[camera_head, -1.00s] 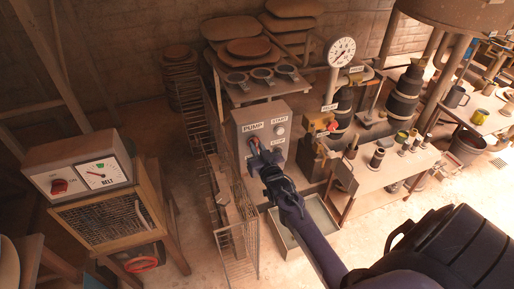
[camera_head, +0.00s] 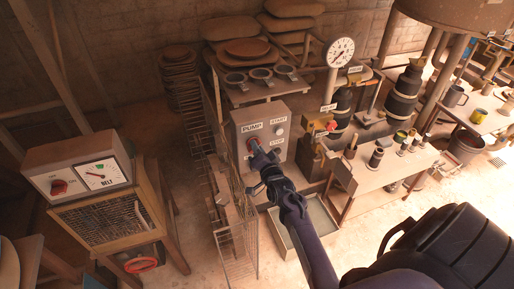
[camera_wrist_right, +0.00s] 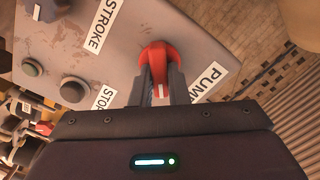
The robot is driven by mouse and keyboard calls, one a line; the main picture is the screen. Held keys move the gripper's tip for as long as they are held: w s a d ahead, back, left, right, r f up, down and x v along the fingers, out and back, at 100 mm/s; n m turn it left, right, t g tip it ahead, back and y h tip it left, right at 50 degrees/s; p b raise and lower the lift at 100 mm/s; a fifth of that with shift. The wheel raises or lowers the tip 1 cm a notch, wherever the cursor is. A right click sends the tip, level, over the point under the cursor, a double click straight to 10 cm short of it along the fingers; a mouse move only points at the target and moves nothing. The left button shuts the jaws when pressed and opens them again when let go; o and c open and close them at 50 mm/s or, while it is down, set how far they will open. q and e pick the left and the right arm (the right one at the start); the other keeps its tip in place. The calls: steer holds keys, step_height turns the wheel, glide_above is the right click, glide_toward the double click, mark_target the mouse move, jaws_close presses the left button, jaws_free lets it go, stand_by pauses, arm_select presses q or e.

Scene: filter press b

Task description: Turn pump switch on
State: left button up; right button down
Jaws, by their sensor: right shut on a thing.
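The pump control box (camera_head: 268,122) is a grey panel near the middle of the head view, with a PUMP label (camera_head: 251,127) at its upper left. The red pump switch (camera_wrist_right: 158,58) shows in the right wrist view, beside the PUMP label. My right gripper (camera_wrist_right: 158,88) is shut on the switch's red handle, its two fingers on either side. In the head view my right gripper (camera_head: 256,149) reaches the panel below the label and partly hides the switch (camera_head: 252,143). My left gripper is not in view.
Start (camera_wrist_right: 32,68) and stop (camera_wrist_right: 73,89) buttons sit on the same panel. A wire cage (camera_head: 232,225) stands left of my right arm. A bench with small vessels (camera_head: 383,170) is at the right.

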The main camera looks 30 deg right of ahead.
steer(key=shift+f+m+p, duration=0.15)
steer(key=shift+m+p, duration=0.3)
steer(key=shift+m, duration=3.65)
steer(key=c, duration=1.4)
jaws_free()
steer(key=shift+d, duration=0.1)
steer(key=p+v, duration=0.5)
steer(key=v, duration=0.3)
